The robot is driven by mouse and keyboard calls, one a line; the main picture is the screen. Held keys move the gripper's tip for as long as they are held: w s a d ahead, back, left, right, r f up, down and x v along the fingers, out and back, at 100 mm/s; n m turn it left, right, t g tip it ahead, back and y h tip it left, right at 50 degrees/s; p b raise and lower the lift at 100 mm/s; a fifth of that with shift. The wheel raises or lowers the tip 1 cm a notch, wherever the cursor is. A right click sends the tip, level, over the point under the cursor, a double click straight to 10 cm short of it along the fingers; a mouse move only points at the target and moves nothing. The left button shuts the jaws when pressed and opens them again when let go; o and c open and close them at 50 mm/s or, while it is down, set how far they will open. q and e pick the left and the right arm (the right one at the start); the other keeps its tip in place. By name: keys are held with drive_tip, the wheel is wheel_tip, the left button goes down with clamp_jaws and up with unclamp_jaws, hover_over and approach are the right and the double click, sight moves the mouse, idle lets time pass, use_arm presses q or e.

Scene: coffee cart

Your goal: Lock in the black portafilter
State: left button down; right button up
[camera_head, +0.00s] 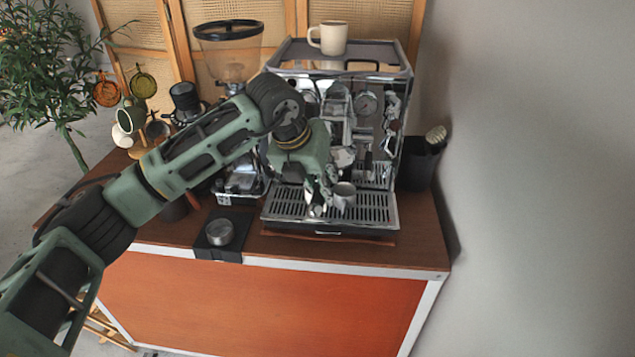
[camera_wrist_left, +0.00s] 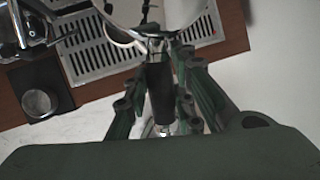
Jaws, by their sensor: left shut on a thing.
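My left gripper (camera_head: 322,205) is in front of the espresso machine (camera_head: 378,98), above the drip tray (camera_head: 285,212). In the left wrist view, the left gripper (camera_wrist_left: 160,100) is shut on the black handle of the portafilter (camera_wrist_left: 160,88), with fingers on both sides of it. The portafilter's metal head lies toward the top of that view, partly cut off. In the head view my arm and gripper hide most of the portafilter and the machine's left front, so I cannot tell whether its head touches the group. My right gripper is not in view.
A small cup (camera_head: 344,194) stands on the drip tray, close to the gripper. A cream mug (camera_head: 331,38) sits on top of the machine. A grinder (camera_head: 229,50) stands left. A metal tamper (camera_head: 220,232) rests on a black mat. The counter's front right is clear.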

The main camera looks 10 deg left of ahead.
use_arm(q)
drive_tip(key=shift+d+n+y, duration=0.3)
drive_tip(key=shift+d+n, duration=0.25)
drive_tip(key=shift+n, duration=0.15)
drive_tip(key=shift+d, duration=0.1)
drive_tip(key=shift+d+n+t, duration=0.4)
drive_tip(key=shift+d+n, duration=0.05)
drive_tip(key=shift+n, duration=0.15)
drive_tip(key=shift+r, duration=0.1)
drive_tip(key=c, duration=1.4)
unclamp_jaws()
drive_tip(key=shift+s, duration=0.1)
